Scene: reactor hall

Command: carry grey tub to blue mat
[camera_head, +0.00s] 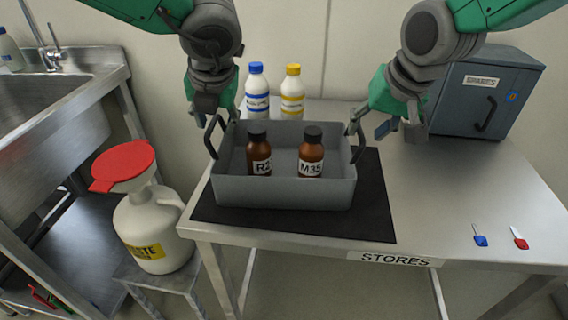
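The grey tub (285,194) stands upright on a black mat (374,205) on the metal table. Two brown bottles with black caps stand inside, the left bottle (259,153) and the right bottle (311,154) labelled M35. No blue mat is visible.
A blue-capped bottle (257,92) and a yellow-capped bottle (292,92) stand behind the tub. A grey-blue cabinet (484,95) stands at the back right. A white jug (150,228) and sink (50,95) are left.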

